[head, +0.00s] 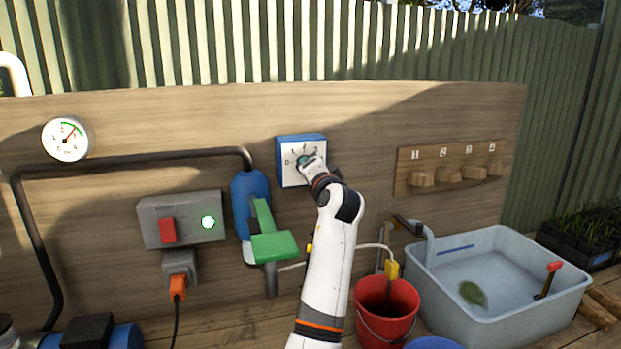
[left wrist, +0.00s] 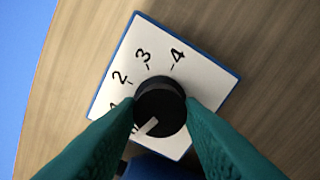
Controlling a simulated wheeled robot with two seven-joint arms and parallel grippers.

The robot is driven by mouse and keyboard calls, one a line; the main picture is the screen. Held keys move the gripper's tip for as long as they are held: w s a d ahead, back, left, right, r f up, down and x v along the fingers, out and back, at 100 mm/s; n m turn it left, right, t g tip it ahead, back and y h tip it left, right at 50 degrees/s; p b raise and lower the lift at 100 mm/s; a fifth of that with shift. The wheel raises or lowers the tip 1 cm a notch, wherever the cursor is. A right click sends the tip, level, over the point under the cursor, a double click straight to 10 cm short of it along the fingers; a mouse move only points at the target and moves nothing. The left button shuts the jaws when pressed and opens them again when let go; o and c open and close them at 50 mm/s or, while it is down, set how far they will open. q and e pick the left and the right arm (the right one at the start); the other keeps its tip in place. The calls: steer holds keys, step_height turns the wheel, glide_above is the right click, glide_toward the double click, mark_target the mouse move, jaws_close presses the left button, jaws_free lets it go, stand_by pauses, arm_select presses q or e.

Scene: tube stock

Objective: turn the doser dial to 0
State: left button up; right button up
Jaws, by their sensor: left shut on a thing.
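The doser dial is a dark round knob (left wrist: 160,106) on a white plate with a blue edge, and the plate is numbered 0 to 4. In the head view the doser box (head: 291,177) hangs on the wooden panel. My left gripper (head: 308,164) reaches it from below right and hides part of its face. In the left wrist view its two green fingers (left wrist: 160,113) are shut on the knob, one on each side. The white pointer mark is at lower left, past the 1, towards the 0 end. The left finger covers most of that area, so the exact reading is unclear.
A green-handled blue device (head: 268,243) is left of the doser. A grey switch box (head: 183,222) with a green lamp is further left. Numbered wooden pegs (head: 447,174) are to the right. A red bucket (head: 386,325) and a grey water tub (head: 480,320) stand below.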

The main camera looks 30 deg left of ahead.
arm_select(q)
steer(key=shift+f+n, duration=0.25)
steer(key=shift+n, duration=0.25)
steer(key=o, duration=1)
steer(key=shift+r, duration=0.15)
steer(key=b+v, duration=0.4)
steer(key=v, duration=0.8)
steer(key=shift+d, duration=0.1)
